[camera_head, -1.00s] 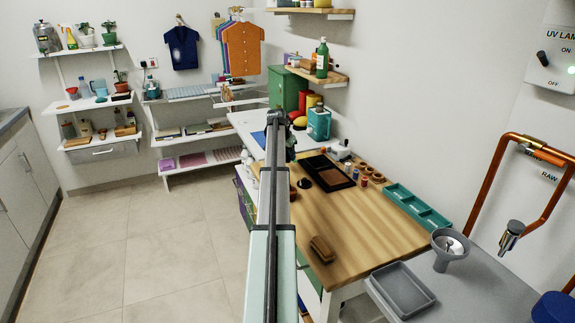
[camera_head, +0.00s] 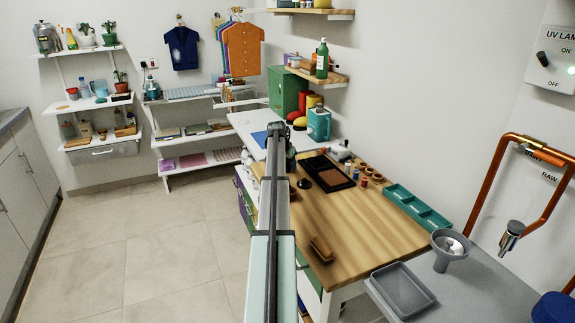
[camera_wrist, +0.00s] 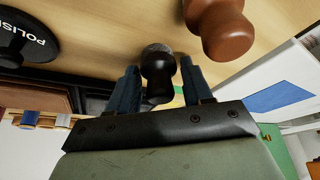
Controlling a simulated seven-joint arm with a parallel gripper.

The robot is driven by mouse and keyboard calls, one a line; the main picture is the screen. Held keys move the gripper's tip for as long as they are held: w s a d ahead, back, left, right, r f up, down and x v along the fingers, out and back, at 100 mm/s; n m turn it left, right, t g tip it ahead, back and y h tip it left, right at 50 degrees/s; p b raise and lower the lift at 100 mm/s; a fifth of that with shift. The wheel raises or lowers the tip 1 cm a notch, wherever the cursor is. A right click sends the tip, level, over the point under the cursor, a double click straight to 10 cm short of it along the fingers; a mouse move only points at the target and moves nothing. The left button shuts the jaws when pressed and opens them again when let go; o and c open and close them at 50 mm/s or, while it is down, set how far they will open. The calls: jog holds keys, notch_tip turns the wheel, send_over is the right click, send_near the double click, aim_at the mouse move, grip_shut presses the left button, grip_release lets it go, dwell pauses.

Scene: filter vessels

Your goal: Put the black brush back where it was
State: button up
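The black brush (camera_wrist: 158,70) is a small dark piece with a rounded knob in the wrist view. It sits between the two blue fingers of my gripper (camera_wrist: 160,82), which appear close against its sides. The wooden table top (camera_wrist: 120,58) lies behind it; I cannot tell whether the brush touches it. In the head view my arm hides most of my gripper and the brush.
A brown wooden knob (camera_wrist: 222,30) stands close by in the wrist view. The round black polish tin (camera_wrist: 25,38) is on the other side. The workbench (camera_head: 365,225) also holds a brown brush (camera_head: 321,248), a black tray (camera_head: 326,172) and a teal tray (camera_head: 418,207).

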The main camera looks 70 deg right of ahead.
jog(key=shift+o, duration=1.1)
jog(key=shift+r, duration=0.1)
jog(key=v, duration=1.2)
jog(key=shift+r, duration=0.1)
